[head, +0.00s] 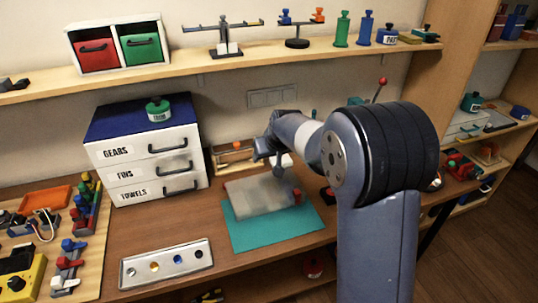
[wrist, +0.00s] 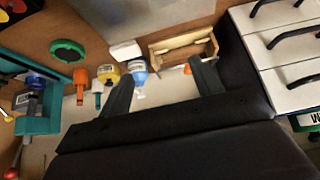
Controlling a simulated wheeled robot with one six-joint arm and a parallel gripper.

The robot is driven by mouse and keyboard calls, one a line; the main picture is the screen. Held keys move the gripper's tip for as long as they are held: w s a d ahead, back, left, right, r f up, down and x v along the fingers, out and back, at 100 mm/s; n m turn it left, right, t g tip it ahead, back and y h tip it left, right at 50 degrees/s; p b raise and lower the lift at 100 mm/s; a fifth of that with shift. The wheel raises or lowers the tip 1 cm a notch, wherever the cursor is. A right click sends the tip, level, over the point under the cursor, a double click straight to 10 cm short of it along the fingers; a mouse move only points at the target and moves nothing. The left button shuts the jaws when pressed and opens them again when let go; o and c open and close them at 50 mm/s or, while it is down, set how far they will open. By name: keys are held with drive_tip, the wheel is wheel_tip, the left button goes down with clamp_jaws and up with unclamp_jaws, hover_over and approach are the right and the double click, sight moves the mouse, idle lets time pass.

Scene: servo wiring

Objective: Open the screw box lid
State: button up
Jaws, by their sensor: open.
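A pale, cloudy see-through box (head: 252,196), which I take to be the screw box, lies on a teal mat (head: 265,236) on the bench in the head view. Its lid appears to be down, and its contents cannot be made out. My gripper (head: 278,163) is above the box's back part, apart from it as far as I can tell. In the wrist view my gripper (wrist: 162,86) has its two dark fingers spread with nothing between them.
A drawer cabinet (head: 150,150) stands left of the box. A wooden tray (wrist: 183,48) sits behind it. Small bottles, including a blue one (wrist: 137,72), stand near the fingers. A metal plate with holes (head: 166,263) lies front left. A shelf (head: 300,52) runs above.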

drive_tip(key=b+v, duration=0.2)
drive_tip(key=v, duration=0.8)
drive_tip(key=shift+s+r, duration=0.25)
drive_tip(key=shift+r, duration=0.05)
drive_tip(key=shift+f, duration=0.1)
drive_tip(key=p+x, duration=0.2)
drive_tip(key=x, duration=0.8)
drive_tip(key=shift+w+f, duration=0.25)
drive_tip(key=shift+r, duration=0.1)
